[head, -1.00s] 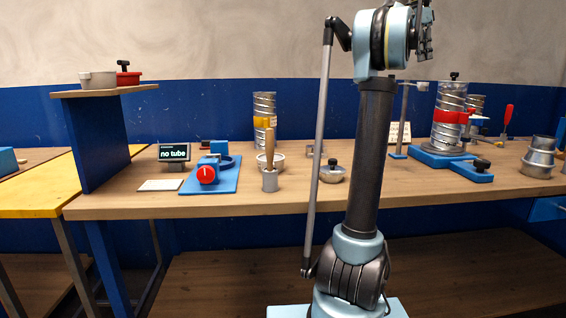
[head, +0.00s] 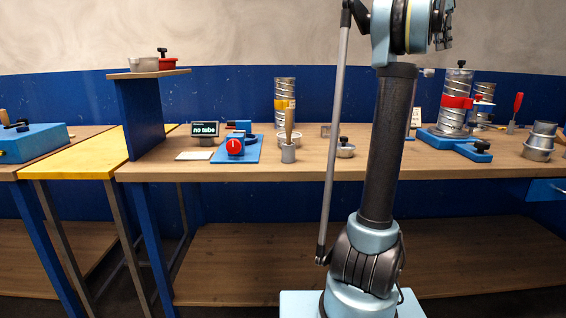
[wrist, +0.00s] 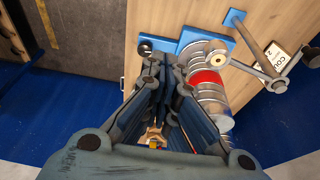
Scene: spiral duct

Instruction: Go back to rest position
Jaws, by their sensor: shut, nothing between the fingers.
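My gripper (head: 443,30) is at the top of the head view, at the end of my raised arm, above bench height and partly cut off by the frame. In the wrist view its fingers (wrist: 166,68) come together, and no object shows held between them. A spiral duct with a red band (head: 455,102) stands on a blue base (head: 445,138) at the right of the bench. In the wrist view the red-banded duct (wrist: 208,82) lies beyond the fingers, apart from them.
The wooden bench (head: 350,170) carries a second duct with a yellow band (head: 285,103), a blue fixture with a red knob (head: 236,147) and a "no tube" display (head: 205,130). A raised shelf (head: 148,73) and yellow table (head: 75,170) stand left.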

